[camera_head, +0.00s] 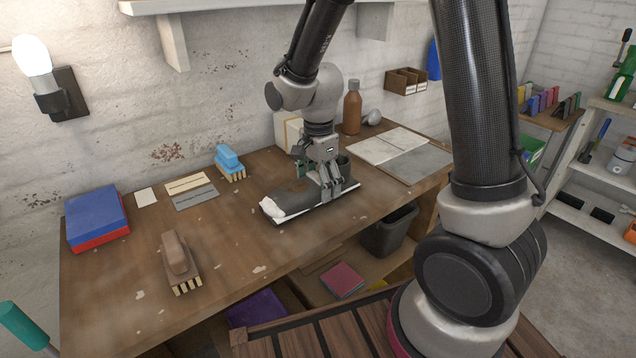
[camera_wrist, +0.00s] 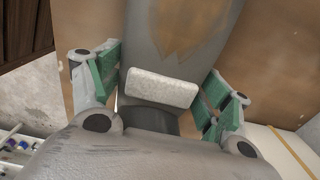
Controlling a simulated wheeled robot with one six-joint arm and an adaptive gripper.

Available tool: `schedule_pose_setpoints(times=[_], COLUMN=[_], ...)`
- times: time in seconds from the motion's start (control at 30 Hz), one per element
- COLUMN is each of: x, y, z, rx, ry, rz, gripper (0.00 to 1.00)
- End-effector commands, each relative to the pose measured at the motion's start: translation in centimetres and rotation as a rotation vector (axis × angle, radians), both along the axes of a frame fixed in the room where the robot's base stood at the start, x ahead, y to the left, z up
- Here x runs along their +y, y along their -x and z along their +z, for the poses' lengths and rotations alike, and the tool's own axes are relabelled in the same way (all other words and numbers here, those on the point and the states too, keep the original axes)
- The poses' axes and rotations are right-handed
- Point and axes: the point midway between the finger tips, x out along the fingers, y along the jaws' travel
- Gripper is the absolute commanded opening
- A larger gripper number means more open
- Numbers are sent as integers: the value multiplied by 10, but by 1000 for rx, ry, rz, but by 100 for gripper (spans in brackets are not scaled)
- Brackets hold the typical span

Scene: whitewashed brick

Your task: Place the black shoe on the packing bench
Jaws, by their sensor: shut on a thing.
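The black shoe (camera_head: 291,201) is on or just above the wooden bench (camera_head: 222,249), near its front edge; I cannot tell whether its sole touches. It is dark grey-black with a white edge at the toe, which points left, and a worn brown patch on top. My gripper (camera_head: 331,186) is over its heel end, pointing down, with its fingers shut on the shoe. In the wrist view the shoe (camera_wrist: 165,55) runs between the green finger pads, with a pale block-like piece across it. The fingers hide part of the shoe's heel end.
On the bench are a blue and red box (camera_head: 97,217), a brown-backed brush (camera_head: 178,262), a blue brush (camera_head: 229,162), a brown bottle (camera_head: 352,107) and grey tiles (camera_head: 415,163). A dark bin (camera_head: 390,232) stands below.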

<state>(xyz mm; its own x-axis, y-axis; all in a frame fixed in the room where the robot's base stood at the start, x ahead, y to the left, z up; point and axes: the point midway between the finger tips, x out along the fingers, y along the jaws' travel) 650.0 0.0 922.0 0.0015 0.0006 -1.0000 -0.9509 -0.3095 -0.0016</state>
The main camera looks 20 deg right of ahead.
Motion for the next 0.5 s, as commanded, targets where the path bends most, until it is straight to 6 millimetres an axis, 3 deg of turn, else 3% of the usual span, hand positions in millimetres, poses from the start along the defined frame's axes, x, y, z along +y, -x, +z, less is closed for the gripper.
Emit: schedule_pose_setpoints(times=[0.17, 0.2, 0.3, 0.5], x=[0, 0, 0, 0], y=[0, 0, 0, 0], z=[-2, -2, -2, -2], rx=[1, 1, 1, 0], ry=[0, 0, 0, 0], rz=[0, 0, 0, 0], gripper=[45, 83, 100, 100])
